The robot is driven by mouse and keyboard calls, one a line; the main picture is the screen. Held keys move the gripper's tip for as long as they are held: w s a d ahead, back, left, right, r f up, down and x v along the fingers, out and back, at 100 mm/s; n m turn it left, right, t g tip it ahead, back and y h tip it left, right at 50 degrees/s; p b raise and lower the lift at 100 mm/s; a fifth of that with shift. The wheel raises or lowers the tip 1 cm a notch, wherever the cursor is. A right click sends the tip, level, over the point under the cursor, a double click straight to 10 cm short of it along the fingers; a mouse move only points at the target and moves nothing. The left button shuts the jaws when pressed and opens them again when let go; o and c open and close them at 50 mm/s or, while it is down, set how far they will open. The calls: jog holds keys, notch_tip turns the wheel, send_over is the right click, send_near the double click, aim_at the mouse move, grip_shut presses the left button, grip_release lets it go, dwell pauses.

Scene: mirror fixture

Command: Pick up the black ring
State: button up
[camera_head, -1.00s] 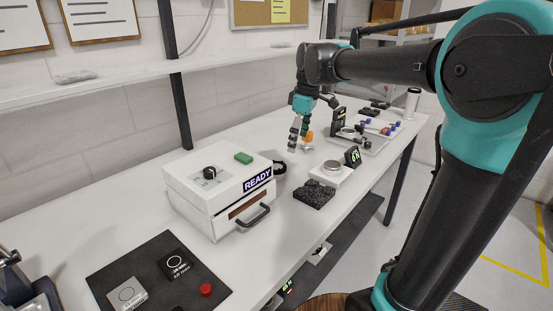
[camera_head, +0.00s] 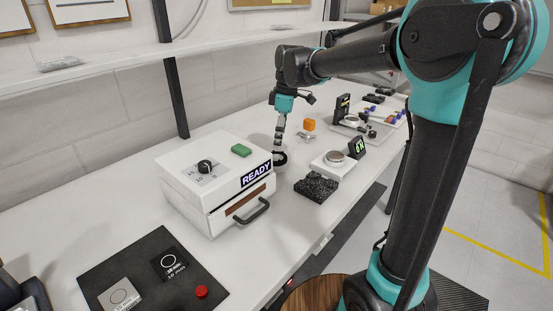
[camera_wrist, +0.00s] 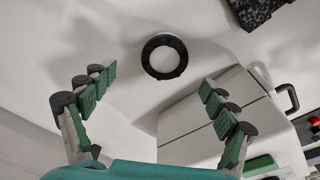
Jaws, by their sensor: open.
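The black ring (camera_wrist: 183,57) lies flat on the white table in the wrist view, ahead of my fingertips and centred between them. In the head view the ring (camera_head: 281,163) is partly hidden by my gripper, beside the white box with the READY display. My gripper (camera_wrist: 157,82) is open and empty, its two green-padded fingers spread wide. In the head view my gripper (camera_head: 279,150) points down at the ring. The fingers are apart from the ring in the wrist view.
The white READY box (camera_head: 215,180) stands close to the ring, with a green block (camera_head: 241,150) on top and a front handle.

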aim_at(277, 158)
jog(key=shift+s+a+f, duration=0.1)
jog(key=shift+f, duration=0.85)
jog(key=shift+s+a+f, duration=0.15)
jog(key=shift+f, duration=0.85)
jog(key=shift+s+a+f, duration=0.1)
jog(key=shift+f, duration=0.85)
jog(key=shift+c, duration=0.3)
jog(key=c, duration=1.1)
jog(key=shift+r, duration=0.1)
